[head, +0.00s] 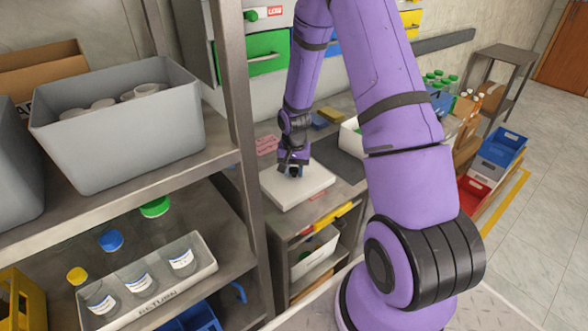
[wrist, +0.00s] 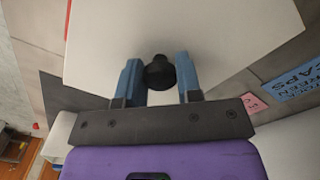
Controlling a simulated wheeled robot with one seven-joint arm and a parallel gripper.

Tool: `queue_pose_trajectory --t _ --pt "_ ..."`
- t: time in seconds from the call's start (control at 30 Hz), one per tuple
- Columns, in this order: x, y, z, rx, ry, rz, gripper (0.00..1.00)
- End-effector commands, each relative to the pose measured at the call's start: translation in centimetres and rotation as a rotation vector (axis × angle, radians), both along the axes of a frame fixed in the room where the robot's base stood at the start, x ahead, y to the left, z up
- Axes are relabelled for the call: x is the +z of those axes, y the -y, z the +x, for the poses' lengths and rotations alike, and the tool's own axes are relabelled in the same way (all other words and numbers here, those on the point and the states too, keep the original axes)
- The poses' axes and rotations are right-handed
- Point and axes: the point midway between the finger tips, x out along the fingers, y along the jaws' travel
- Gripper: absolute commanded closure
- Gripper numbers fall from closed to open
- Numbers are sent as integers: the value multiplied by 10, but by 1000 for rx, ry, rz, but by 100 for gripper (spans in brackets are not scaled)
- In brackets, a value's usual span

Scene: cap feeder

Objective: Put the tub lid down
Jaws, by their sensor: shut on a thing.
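The tub lid (head: 312,194) is a white, flat, roughly square slab with a black knob. In the head view it is level at the front of the grey workbench, and I cannot tell whether it touches the surface. In the wrist view the lid (wrist: 225,40) fills the upper middle, with the black knob (wrist: 159,72) between the blue fingers. My gripper (head: 292,170) is above the lid, shut on its knob; it also shows in the wrist view (wrist: 159,82). A white open container (head: 350,139), perhaps the tub, stands behind to the right, partly hidden by my arm.
A shelf post (head: 243,120) stands close left of the lid. A dark mat (head: 346,165) lies right of the lid; a yellow sponge (head: 331,115) and pink note (head: 266,145) are behind.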

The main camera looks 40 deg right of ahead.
Motion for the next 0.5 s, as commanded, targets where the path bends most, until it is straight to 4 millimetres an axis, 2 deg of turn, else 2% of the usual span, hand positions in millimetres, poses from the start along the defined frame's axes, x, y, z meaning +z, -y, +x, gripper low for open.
queue_pose_trajectory --t 0.2,0.23,0.3,0.33,0.5 --pt "-6 0 0 0 0 0 93" --pt "-5 0 0 1 0 0 63" --pt "-5 0 0 0 1 -1 47" --pt "-5 0 0 0 0 0 42" --pt "-5 0 0 0 0 0 42"
